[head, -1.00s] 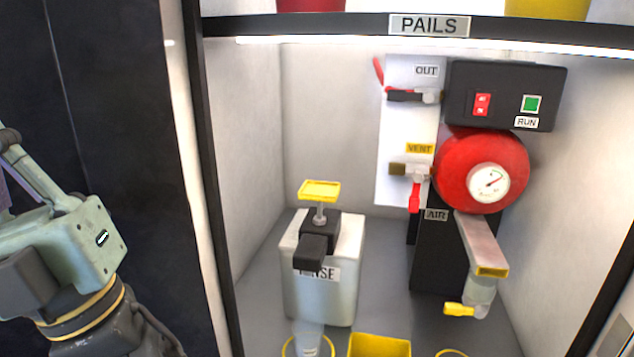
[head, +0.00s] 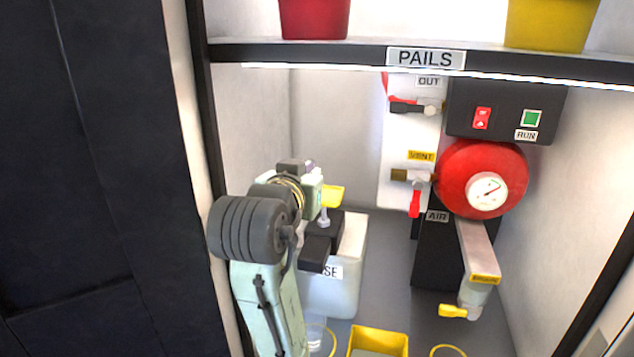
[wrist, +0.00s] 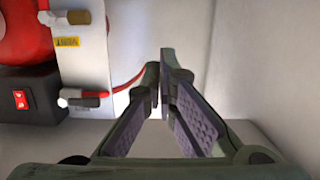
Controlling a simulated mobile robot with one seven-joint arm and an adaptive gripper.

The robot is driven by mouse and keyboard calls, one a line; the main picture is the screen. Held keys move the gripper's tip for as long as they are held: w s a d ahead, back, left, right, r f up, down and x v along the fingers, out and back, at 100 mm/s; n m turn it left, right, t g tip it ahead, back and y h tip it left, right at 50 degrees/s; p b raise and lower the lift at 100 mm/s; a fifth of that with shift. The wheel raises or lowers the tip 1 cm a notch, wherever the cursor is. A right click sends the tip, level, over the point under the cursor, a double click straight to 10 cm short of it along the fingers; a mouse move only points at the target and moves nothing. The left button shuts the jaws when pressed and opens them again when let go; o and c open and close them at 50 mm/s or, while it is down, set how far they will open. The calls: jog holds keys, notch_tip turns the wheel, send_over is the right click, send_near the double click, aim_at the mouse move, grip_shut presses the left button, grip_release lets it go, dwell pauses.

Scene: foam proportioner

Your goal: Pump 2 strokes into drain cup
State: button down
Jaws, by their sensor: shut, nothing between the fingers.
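The white jug (head: 351,262) with a partly covered "RINSE" label stands on the cabinet floor. Its dark pump head (head: 322,243) has a yellow press pad (head: 333,195) on top, partly hidden by my arm. A clear cup (head: 316,328) sits low under the pump spout, partly hidden by my arm. My gripper's fingers are shut and empty in the wrist view (wrist: 166,72). In the head view my wrist is at the left of the yellow pad; the fingertips are not clear there, so I cannot tell whether they touch it.
A yellow bin (head: 379,341) stands right of the cup. A red round tank (head: 483,178) with a gauge, valve levers and a black switch box (head: 507,108) fill the right side. A shelf (head: 300,53) bearing a red pail (head: 314,18) and a yellow pail (head: 548,20) runs above.

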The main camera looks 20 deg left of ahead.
jog(key=shift+f+g, duration=0.3)
jog(key=shift+f, duration=0.15)
jog(key=p, duration=0.3)
send_over(324, 195)
jog(key=f+v, duration=0.1)
jog(key=v, duration=0.1)
jog(key=shift+s+d+f, duration=0.1)
jog(key=shift+f, duration=0.3)
jog(key=shift+s+d+f, duration=0.1)
jog(key=shift+f, duration=0.35)
notch_tip(324, 195, down, 3)
jog(key=shift+r, duration=0.2)
jog(key=shift+f+p, duration=0.35)
jog(key=shift+f, duration=0.45)
